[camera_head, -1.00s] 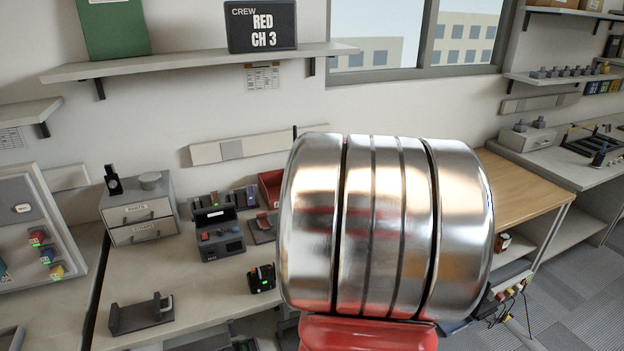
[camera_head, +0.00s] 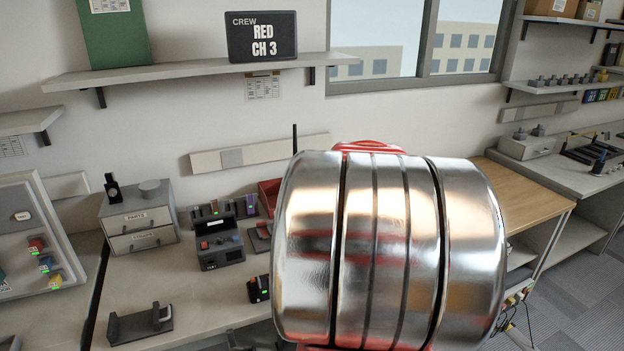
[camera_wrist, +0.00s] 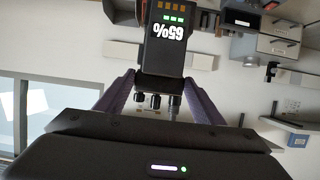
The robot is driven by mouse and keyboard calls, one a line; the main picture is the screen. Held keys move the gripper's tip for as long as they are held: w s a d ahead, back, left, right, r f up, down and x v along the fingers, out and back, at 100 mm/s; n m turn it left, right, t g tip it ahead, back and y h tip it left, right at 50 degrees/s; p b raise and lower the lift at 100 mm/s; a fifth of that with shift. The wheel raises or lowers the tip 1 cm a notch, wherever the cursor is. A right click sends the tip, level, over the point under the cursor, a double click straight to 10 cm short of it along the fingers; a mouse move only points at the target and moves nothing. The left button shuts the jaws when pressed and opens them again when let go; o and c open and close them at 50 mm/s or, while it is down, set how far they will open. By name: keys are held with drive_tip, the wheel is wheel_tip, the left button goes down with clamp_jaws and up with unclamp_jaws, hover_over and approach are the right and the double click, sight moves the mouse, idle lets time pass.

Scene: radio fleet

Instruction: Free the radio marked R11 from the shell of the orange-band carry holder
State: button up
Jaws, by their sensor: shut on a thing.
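A thin black antenna-like rod (camera_head: 295,139) rises behind the link's upper left edge. I cannot make out the orange-band holder in either view.
A grey drawer unit (camera_head: 139,222), a dark tester-like box (camera_head: 219,245), a small black device with a green light (camera_head: 258,289) and an empty dark cradle (camera_head: 140,324) stand on the left bench. A red bin (camera_head: 268,194) is behind. The bench's front middle is fairly clear.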

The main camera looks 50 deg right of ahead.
drive_tip(key=shift+r, duration=0.45)
